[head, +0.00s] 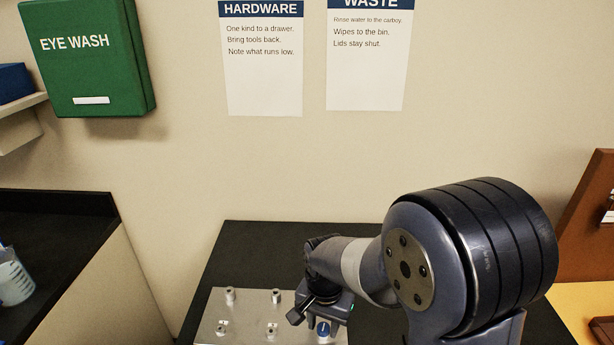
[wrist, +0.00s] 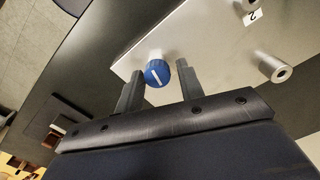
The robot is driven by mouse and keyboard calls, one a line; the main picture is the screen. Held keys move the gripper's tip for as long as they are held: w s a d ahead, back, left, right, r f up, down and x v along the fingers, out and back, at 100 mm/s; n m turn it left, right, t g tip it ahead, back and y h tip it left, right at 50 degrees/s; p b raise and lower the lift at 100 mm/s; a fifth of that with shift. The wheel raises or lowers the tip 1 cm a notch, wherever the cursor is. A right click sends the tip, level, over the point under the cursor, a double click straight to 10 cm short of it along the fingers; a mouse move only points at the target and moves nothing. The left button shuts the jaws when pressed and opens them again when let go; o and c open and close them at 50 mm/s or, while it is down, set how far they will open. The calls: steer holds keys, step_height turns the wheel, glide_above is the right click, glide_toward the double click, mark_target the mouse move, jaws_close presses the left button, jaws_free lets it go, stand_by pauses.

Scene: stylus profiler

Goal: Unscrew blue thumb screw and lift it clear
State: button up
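The blue thumb screw (wrist: 157,73) has a round ribbed head with a white line across its top. It sits at the pale metal plate (wrist: 215,50) in the wrist view, and its shaft is mostly hidden. It also shows in the head view (head: 323,328), just below my gripper (head: 314,315). In the wrist view, the two fingers of my gripper (wrist: 160,70) are apart, one on each side of the blue head near their tips. A gap shows on the right side; I cannot tell whether the left finger touches it.
The plate carries several silver posts (wrist: 275,68), one with a white label marked 2 (wrist: 254,17). The plate lies on a black bench (head: 270,250) against the wall. A green eye wash box (head: 90,55) hangs at the upper left.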

steer(key=shift+m, duration=0.8)
steer(key=shift+s, duration=0.2)
steer(key=shift+c, duration=0.6)
jaws_close()
stand_by(0.4)
steer(key=shift+r+n, duration=0.1)
steer(key=shift+n, duration=1.3)
